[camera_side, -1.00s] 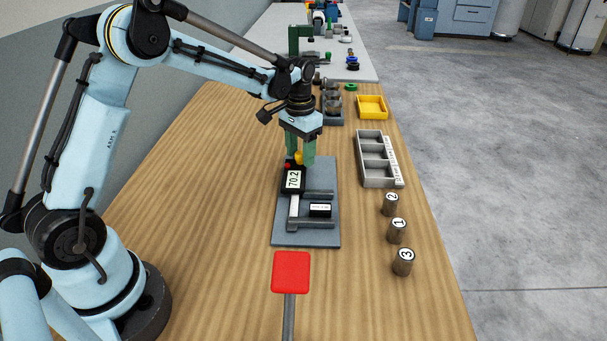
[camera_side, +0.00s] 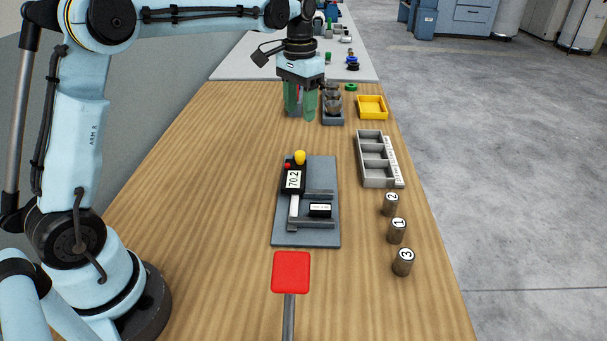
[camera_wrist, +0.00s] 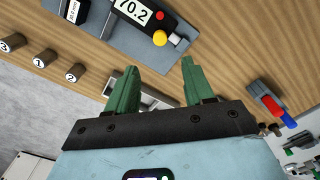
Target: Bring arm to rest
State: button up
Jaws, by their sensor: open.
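My gripper (camera_side: 300,115) hangs in the air above the table, beyond the far end of the measuring fixture, with its green fingers pointing down. In the wrist view my gripper (camera_wrist: 159,68) is open, with nothing between its fingers. The fixture's grey base plate (camera_side: 283,228) lies on the table. On it is a black display (camera_side: 293,179) reading 70.2, with a yellow knob (camera_side: 300,157) and a red button beside it. The display also shows in the wrist view (camera_wrist: 132,10). My gripper is clear of the knob.
Cylinders marked 2 (camera_side: 390,204), 1 (camera_side: 397,230) and 3 (camera_side: 403,262) stand along the right edge. A red paddle (camera_side: 291,272) stands in front.

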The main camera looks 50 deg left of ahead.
jog(key=s+d+f+t, duration=0.1)
jog(key=s+d+t, duration=0.2)
jog(key=s, duration=0.6)
jog(key=s+d+f+t, duration=0.1)
jog(key=s+d+t, duration=0.3)
jog(key=s, duration=0.4)
jog(key=shift+s+d+f, duration=0.2)
jog(key=shift+s+d, duration=0.2)
jog(key=shift+d, duration=0.35)
